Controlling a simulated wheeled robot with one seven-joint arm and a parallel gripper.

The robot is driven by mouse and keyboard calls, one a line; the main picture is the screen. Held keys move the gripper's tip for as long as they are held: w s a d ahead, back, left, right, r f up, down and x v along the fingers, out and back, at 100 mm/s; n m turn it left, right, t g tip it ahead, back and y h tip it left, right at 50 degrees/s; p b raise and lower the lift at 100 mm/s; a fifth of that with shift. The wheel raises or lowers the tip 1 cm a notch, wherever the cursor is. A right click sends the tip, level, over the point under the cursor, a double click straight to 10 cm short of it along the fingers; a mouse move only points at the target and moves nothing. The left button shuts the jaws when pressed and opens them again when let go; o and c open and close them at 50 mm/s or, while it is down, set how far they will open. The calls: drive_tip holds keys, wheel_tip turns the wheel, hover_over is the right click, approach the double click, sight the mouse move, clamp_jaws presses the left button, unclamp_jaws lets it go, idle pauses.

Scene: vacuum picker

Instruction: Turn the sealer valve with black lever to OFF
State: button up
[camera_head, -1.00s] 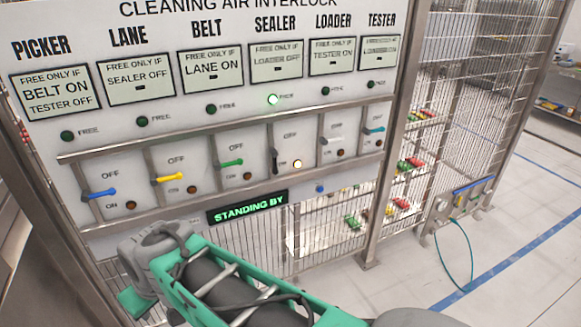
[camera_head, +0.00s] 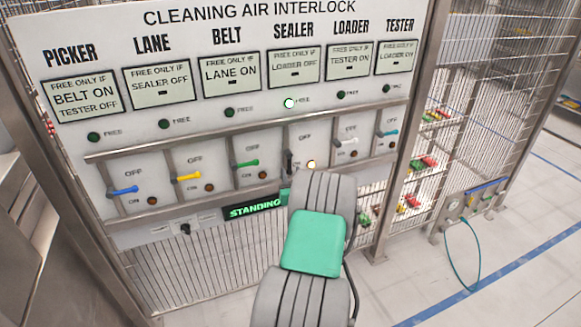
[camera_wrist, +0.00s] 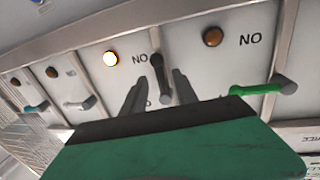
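The black lever (camera_head: 289,160) of the sealer valve stands upright in its bay on the panel, under the SEALER column, while the other levers lie roughly sideways. The amber lamp (camera_head: 311,164) beside it is lit. In the upside-down wrist view, the black lever (camera_wrist: 158,75) is in the middle, with the lit lamp (camera_wrist: 110,58) to its left. My gripper (camera_wrist: 157,92) is open, with one finger on each side of the lever in the picture. I cannot tell whether they touch it. In the head view my arm hides the gripper.
The green lever (camera_head: 247,163) and white lever (camera_head: 346,141) are in the neighbouring bays, between metal dividers. A metal rail (camera_head: 230,127) runs above the bays. The SEALER free lamp (camera_head: 289,103) is lit. My forearm partly covers the status display (camera_head: 253,208).

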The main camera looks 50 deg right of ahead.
drive_tip(key=shift+x, duration=1.05)
clamp_jaws()
idle(0.6)
